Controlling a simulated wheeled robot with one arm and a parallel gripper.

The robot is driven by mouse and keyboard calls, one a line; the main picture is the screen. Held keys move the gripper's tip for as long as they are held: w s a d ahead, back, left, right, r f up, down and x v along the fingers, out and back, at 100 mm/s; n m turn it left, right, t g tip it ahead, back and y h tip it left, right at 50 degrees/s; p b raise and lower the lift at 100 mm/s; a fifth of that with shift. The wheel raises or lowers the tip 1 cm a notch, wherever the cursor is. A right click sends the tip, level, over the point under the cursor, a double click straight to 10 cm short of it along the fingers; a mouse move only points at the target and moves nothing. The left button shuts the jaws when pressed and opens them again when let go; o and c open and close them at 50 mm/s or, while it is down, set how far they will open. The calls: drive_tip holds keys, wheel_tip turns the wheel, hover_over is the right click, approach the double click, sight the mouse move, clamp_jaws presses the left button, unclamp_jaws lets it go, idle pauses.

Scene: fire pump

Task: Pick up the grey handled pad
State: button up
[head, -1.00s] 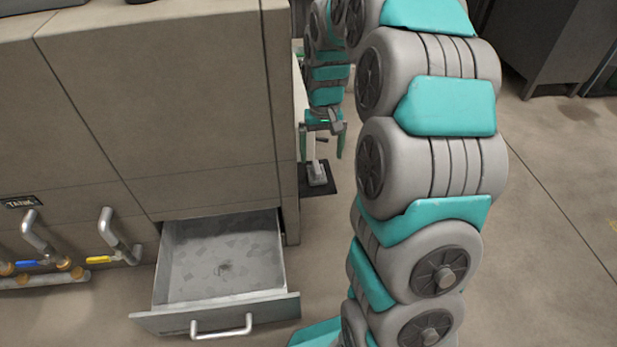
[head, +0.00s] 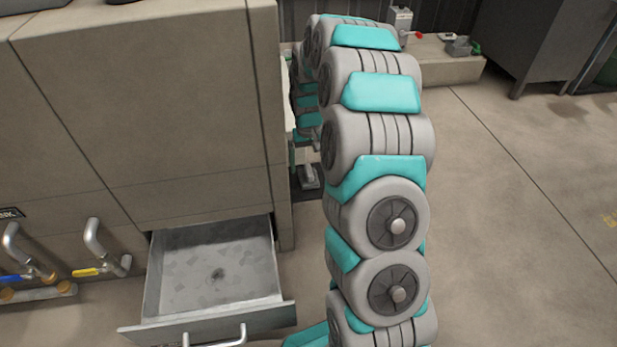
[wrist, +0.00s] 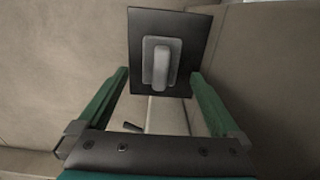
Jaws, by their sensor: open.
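The grey handled pad is a dark square plate with a grey handle on a small grey base. In the wrist view the pad (wrist: 180,30) is ahead of my gripper (wrist: 160,76), with the handle lying between the lines of the two green fingers. The fingers are wide apart and empty. I cannot tell the exact gap between fingertips and handle. In the head view the pad (head: 309,178) lies low beside the cabinet's right side, partly hidden by my arm. My gripper is mostly hidden there behind my arm.
A large beige cabinet (head: 150,110) stands left of my arm. Its bottom drawer (head: 215,275) is pulled open and looks empty. Pipes with blue and yellow valve handles (head: 85,272) are at left. A low ledge (head: 435,65) with small items is at the back. The right floor is clear.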

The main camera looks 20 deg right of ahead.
sight(309, 170)
wheel_tip(309, 170, down, 3)
drive_tip(key=shift+f, duration=0.2)
drive_tip(key=c, duration=1.5)
drive_tip(key=shift+r, duration=0.5)
drive_tip(key=shift+c, duration=0.2)
wheel_tip(309, 170, up, 3)
drive_tip(key=shift+f, duration=0.15)
drive_tip(key=s+a+r, duration=0.1)
drive_tip(key=s+a, duration=0.2)
drive_tip(key=s, duration=1.3)
drive_tip(key=shift+r+p, duration=0.2)
drive_tip(key=shift+p, duration=0.25)
drive_tip(key=shift+w+a, duration=0.1)
drive_tip(key=o, duration=0.9)
drive_tip(key=c, duration=0.6)
